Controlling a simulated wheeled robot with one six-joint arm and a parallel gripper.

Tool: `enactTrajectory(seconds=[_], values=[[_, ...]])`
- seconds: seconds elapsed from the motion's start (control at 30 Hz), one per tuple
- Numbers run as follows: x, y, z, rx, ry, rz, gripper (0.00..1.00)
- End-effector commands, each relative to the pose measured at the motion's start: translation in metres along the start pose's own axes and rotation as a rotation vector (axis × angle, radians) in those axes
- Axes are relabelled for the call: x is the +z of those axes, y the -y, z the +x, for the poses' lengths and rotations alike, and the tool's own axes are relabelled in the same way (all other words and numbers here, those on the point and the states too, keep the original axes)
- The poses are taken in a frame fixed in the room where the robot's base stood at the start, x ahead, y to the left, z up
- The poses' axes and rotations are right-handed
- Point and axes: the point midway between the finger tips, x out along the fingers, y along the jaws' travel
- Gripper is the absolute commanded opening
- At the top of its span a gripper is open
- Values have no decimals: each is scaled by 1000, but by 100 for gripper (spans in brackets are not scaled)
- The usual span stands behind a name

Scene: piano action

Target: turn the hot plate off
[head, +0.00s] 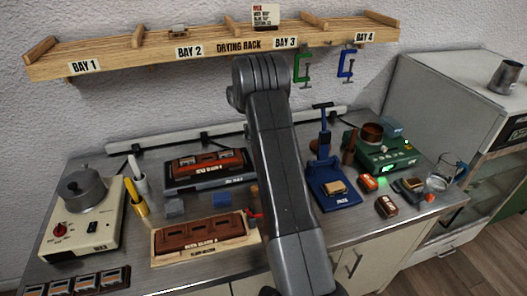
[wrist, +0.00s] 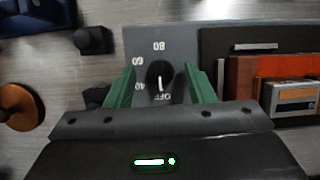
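The hot plate's grey control panel (wrist: 180,45) shows in the wrist view, with a dial marked OFF, 40, 60 and 80. Its round black knob (wrist: 160,75) has a white mark that points down, toward the OFF label. My gripper (wrist: 160,70) is open, with one green finger on each side of the knob and a gap on both sides. The plate's dark body (wrist: 213,60) lies to the right, with orange-brown pieces on it. In the head view the hot plate (head: 180,185) stands mid-bench; my arm hides the knob and gripper.
A blue press (head: 335,190) and a green device (head: 375,155) stand right of my arm. A brown action part (head: 200,230) lies in front of the hot plate. A cream unit with a pot (head: 85,185) is at the left. The drying rack (head: 130,57) is above.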

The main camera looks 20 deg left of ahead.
Motion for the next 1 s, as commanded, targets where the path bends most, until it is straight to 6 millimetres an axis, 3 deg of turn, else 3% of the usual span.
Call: enactTrajectory(seconds=[0.17,0.6,1.0], values=[[-1,0,-4,0,-1,0,49],[-1,0,-67,0,-2,0,49],[0,0,-75,0,0,0,49]])
